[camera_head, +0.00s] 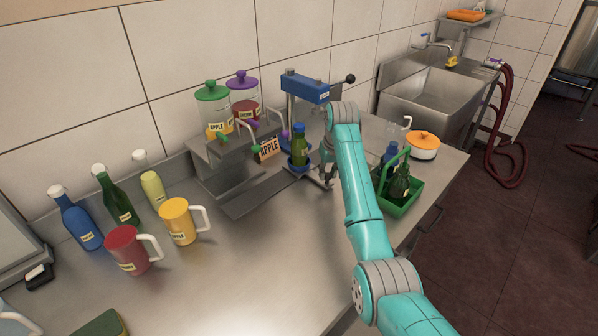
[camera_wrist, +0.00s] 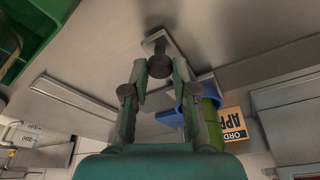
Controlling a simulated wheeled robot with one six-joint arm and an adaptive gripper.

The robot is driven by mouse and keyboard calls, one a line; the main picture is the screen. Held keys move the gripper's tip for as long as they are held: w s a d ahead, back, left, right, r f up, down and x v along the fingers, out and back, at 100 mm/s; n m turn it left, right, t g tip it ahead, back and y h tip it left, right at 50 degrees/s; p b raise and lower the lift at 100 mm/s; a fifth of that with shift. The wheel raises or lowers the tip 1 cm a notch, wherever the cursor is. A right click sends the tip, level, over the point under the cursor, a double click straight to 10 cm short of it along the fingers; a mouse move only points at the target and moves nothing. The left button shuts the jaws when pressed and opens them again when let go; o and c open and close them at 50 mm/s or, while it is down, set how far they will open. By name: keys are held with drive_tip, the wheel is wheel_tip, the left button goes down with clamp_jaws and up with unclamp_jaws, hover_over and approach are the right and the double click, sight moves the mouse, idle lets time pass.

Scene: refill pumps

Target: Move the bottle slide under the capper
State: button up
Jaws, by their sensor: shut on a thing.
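The bottle slide (camera_head: 297,166) is a blue holder on the counter near the blue capper (camera_head: 303,86). A green bottle (camera_head: 300,152) stands upright in it. A blue piece sits at the bottle's top; I cannot tell whether it is a cap or part of the capper. My gripper (camera_wrist: 158,72) is shut on a dark round knob (camera_wrist: 159,66) on a metal bracket. In the head view my arm partly hides my gripper (camera_head: 327,179).
An orange APPLE order card (camera_head: 268,149) stands left of the slide. Two juice dispensers (camera_head: 213,108) stand behind. A green caddy (camera_head: 407,200) with bottles is close on my arm's right. Jugs (camera_head: 178,221) and several bottles stand left. The front counter is mostly clear.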

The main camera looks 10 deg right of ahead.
drive_tip(key=shift+w+d, duration=0.8)
drive_tip(key=shift+d, duration=0.3)
drive_tip(key=shift+w+d, duration=0.85)
drive_tip(key=shift+d, duration=0.25)
drive_tip(key=shift+w+d, duration=0.8)
drive_tip(key=shift+d, duration=0.3)
drive_tip(key=o, duration=1)
drive_tip(key=v, duration=1.2)
drive_tip(key=shift+d, duration=0.1)
